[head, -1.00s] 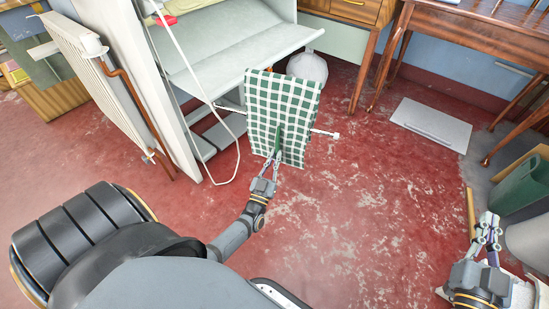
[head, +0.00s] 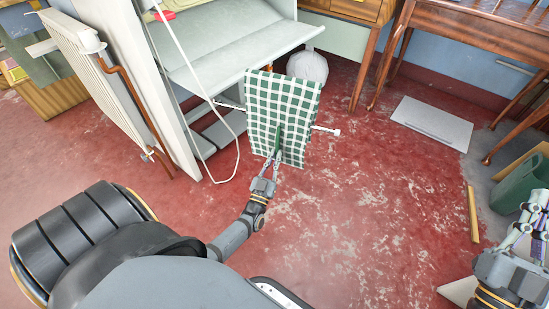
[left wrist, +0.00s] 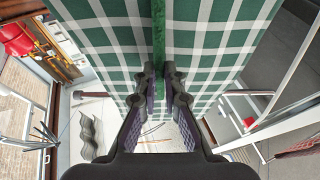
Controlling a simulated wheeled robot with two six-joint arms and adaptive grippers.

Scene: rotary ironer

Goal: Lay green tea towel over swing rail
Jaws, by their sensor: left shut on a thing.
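The green-and-white checked tea towel (head: 283,102) is spread out in front of the ironer in the head view. The swing rail (head: 325,131) sticks out on both sides of it; the towel hides the rail's middle, so I cannot tell how the cloth lies on it. My left gripper (head: 277,157) is shut on the towel near its lower middle, pinching a green fold. In the left wrist view the towel (left wrist: 215,40) fills the upper middle, with the fold between the fingers (left wrist: 158,75). My right gripper (head: 538,212) is at the right edge, partly cut off, away from the towel.
The pale ironer (head: 235,65) stands behind the towel, with a hanging white cord (head: 190,60). A radiator (head: 100,75) is at the left. A white bag (head: 308,67), a wooden table (head: 460,30) and a floor panel (head: 432,124) lie beyond. The red floor in front is clear.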

